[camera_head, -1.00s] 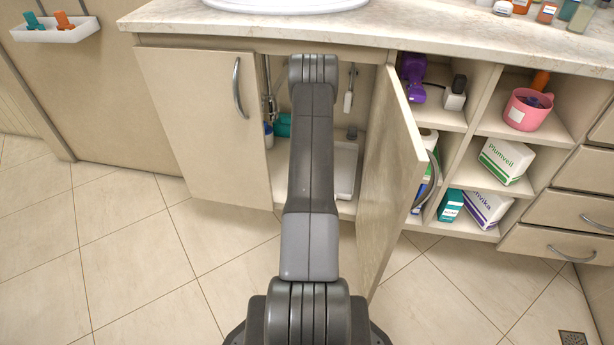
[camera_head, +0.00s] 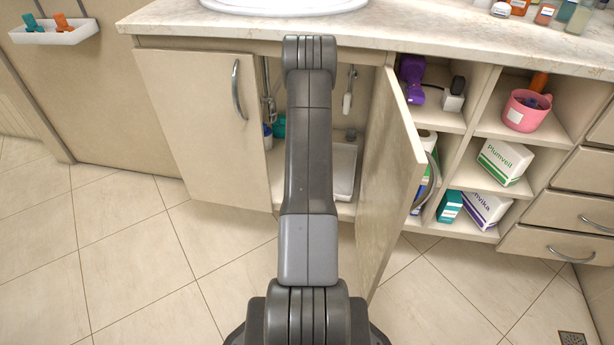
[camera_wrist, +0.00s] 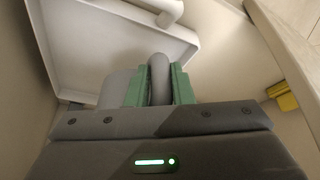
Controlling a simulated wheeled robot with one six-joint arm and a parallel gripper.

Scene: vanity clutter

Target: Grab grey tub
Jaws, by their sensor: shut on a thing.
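In the wrist view the green fingers of my gripper (camera_wrist: 158,86) are shut on a narrow, rounded grey piece, which looks like part of the grey tub (camera_wrist: 158,76). A paler grey surface shows just left of the fingers; I cannot tell if it belongs to the same tub. Most of the tub is hidden behind the gripper body. In the head view my arm reaches into the open cabinet under the sink and hides both gripper and tub.
A white tray (camera_wrist: 100,45) lies close beyond the fingers; it also shows on the cabinet floor (camera_head: 345,172). The open door (camera_head: 388,180) stands right of my arm, the shut door (camera_head: 200,130) left. A teal item (camera_head: 279,126) is inside at left. A yellow piece (camera_wrist: 283,97) is at right.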

